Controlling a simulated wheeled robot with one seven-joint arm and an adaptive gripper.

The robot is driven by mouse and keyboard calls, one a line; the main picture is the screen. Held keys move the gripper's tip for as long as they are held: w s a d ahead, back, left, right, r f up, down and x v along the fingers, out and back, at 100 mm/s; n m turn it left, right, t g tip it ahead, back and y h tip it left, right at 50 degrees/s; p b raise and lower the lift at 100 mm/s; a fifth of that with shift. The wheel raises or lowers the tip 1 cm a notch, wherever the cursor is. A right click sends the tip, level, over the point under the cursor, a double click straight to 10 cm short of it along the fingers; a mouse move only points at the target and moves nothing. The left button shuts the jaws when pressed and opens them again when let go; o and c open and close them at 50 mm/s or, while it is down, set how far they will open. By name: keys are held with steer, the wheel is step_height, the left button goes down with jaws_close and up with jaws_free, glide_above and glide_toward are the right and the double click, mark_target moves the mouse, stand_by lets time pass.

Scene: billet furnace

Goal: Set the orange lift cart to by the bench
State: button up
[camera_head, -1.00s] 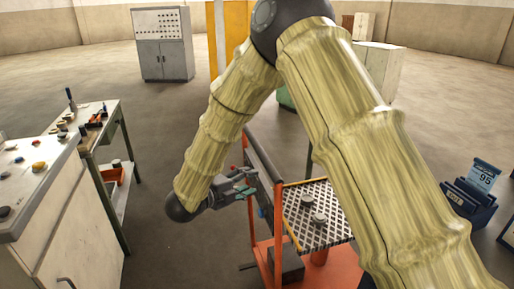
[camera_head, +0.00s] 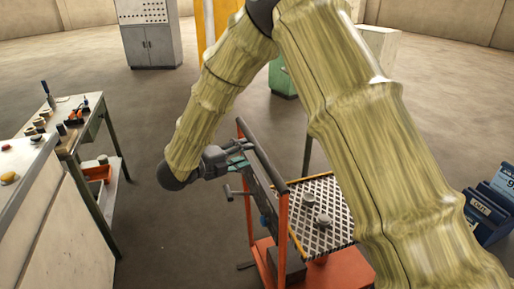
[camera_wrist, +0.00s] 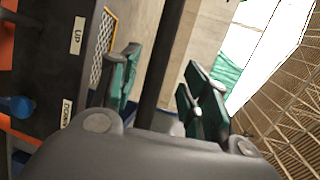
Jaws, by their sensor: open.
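The orange lift cart (camera_head: 283,222) stands on the floor at lower middle in the head view. It has a dark push handle (camera_head: 262,150) on orange posts and a checkered platform (camera_head: 318,226) with small round weights on it. My gripper (camera_head: 242,152) is at the handle, its jaws open. In the wrist view the green-padded fingers (camera_wrist: 163,88) lie on either side of the dark handle bar (camera_wrist: 160,70), not closed on it. The bench (camera_head: 72,132), with green legs and small tools on top, stands at the left, apart from the cart.
A pale cabinet (camera_head: 45,215) with buttons stands at the near left, in front of the bench. A grey cabinet (camera_head: 152,45) is at the back. Blue bins (camera_head: 488,212) stand at the right. Floor between the bench and cart is clear. My arm hides part of the cart.

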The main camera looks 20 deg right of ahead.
mark_target(258, 150)
steer(key=shift+p+x, duration=0.5)
steer(key=shift+x, duration=3.05)
steer(key=shift+f, duration=0.1)
steer(key=shift+s, duration=0.1)
jaws_close()
